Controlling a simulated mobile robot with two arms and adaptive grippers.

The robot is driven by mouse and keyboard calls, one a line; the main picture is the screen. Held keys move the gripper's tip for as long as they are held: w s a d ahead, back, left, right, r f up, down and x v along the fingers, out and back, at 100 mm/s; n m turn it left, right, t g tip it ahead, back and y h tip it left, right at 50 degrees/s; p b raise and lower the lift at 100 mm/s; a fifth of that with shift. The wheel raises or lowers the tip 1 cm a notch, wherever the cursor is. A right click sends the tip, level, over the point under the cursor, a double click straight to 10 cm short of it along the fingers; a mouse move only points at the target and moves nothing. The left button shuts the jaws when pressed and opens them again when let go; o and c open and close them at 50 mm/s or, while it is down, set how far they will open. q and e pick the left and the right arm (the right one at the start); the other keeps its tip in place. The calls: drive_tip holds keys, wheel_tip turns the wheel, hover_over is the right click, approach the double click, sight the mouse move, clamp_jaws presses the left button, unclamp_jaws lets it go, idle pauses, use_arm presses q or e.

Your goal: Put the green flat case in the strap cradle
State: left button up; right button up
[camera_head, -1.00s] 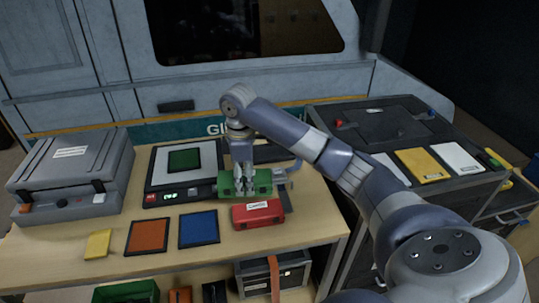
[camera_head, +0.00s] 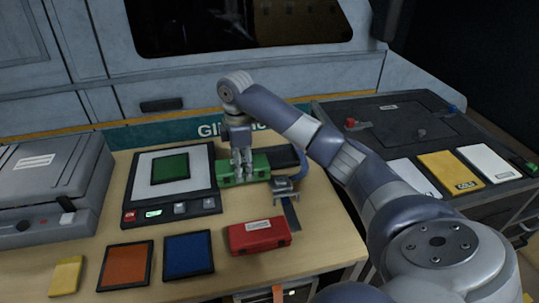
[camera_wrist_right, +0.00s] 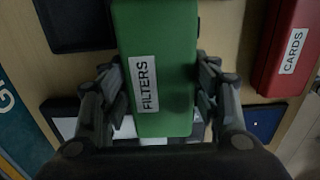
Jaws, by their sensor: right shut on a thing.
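The green flat case (camera_head: 260,165), labelled FILTERS, is held by my right gripper (camera_head: 241,172) near the scale's right side. In the right wrist view the green case (camera_wrist_right: 160,60) lies between both fingers of the gripper (camera_wrist_right: 160,82), which are shut on its sides. I cannot tell whether the case touches the bench. A grey bracket with a blue strap (camera_head: 287,184), which looks like the strap cradle, stands just right and in front of the case. My left gripper is not in view.
A black scale (camera_head: 130,190) with a green square on its pale plate is to the left. A red case (camera_head: 258,236), labelled CARDS, lies in front. Orange (camera_head: 126,265) and blue (camera_head: 188,254) squares lie front left. A dark tray (camera_head: 284,156) is behind the bracket.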

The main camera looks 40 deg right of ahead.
drive_tip(key=d, duration=0.2)
drive_tip(key=w+d, duration=0.1)
drive_tip(key=d, duration=0.2)
drive_tip(key=w+d, duration=0.1)
drive_tip(key=d, duration=0.1)
drive_tip(key=shift+d+f+p, duration=0.25)
drive_tip(key=shift+d+p, duration=0.05)
drive_tip(key=shift+d, duration=0.1)
drive_tip(key=d, duration=0.2)
drive_tip(key=w+d, duration=0.1)
drive_tip(key=d, duration=0.1)
drive_tip(key=w+d, duration=0.1)
drive_tip(key=d, duration=0.1)
drive_tip(key=shift+f, duration=0.35)
drive_tip(key=shift+w+d, duration=0.15)
drive_tip(key=shift+d, duration=0.25)
drive_tip(key=shift+f, duration=1.6)
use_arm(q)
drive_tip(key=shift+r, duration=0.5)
use_arm(e)
drive_tip(key=shift+f, duration=0.25)
drive_tip(key=o, duration=1.3)
drive_tip(key=shift+f, duration=0.15)
